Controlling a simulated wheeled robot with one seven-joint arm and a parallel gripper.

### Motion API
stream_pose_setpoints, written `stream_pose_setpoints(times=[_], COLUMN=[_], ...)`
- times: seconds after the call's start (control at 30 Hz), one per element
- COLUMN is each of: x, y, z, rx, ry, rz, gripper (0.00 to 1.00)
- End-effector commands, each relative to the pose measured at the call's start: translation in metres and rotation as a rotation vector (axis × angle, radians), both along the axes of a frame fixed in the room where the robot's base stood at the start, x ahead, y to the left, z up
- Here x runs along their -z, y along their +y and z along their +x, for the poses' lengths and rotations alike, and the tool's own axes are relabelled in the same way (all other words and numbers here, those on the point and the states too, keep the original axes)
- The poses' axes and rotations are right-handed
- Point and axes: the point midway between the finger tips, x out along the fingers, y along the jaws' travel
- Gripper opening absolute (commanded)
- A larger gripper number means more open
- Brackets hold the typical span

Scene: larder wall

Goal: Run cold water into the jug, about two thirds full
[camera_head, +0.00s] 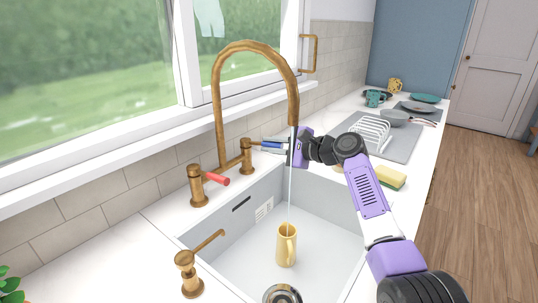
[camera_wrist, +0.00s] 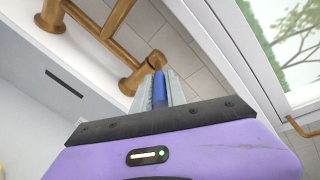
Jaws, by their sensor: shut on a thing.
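A yellow jug (camera_head: 287,246) stands upright in the white sink (camera_head: 228,236), its handle towards me. A thin stream of water (camera_head: 291,180) runs from the brass tap spout (camera_head: 293,115) down to the jug's mouth. The water level inside cannot be seen. My gripper (camera_head: 274,145) is shut on the blue tap lever (camera_head: 268,146), at the right side of the tap. The blue lever also shows between the fingers in the wrist view (camera_wrist: 159,88). The red tap lever (camera_head: 216,179) sits on the left valve, untouched.
A brass soap dispenser (camera_head: 187,271) stands at the sink's near left edge. A sponge (camera_head: 391,177) lies on the right counter. A dish rack (camera_head: 370,132) and pans (camera_head: 395,116) stand farther back. The window sill (camera_head: 190,112) runs behind the tap.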

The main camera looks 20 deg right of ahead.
Motion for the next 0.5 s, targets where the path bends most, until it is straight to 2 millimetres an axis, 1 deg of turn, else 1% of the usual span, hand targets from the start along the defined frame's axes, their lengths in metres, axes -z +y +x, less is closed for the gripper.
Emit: stream_pose_setpoints(times=[0.03,0.37,0.4,0.47,0.5], x=[0.0045,0.0031,0.0031,0.0030,0.0026], y=[-0.0017,-0.0013,-0.0013,-0.0012,-0.0012], z=[0.0007,0.0001,0.0001,0.0001,0.0002], rx=[-0.009,-0.021,-0.021,-0.022,-0.022], ry=[0.004,0.005,0.005,0.004,0.004], rz=[0.002,0.002,0.002,0.001,0.001], gripper=[0.00,0.00,0.19,0.30,0.38])
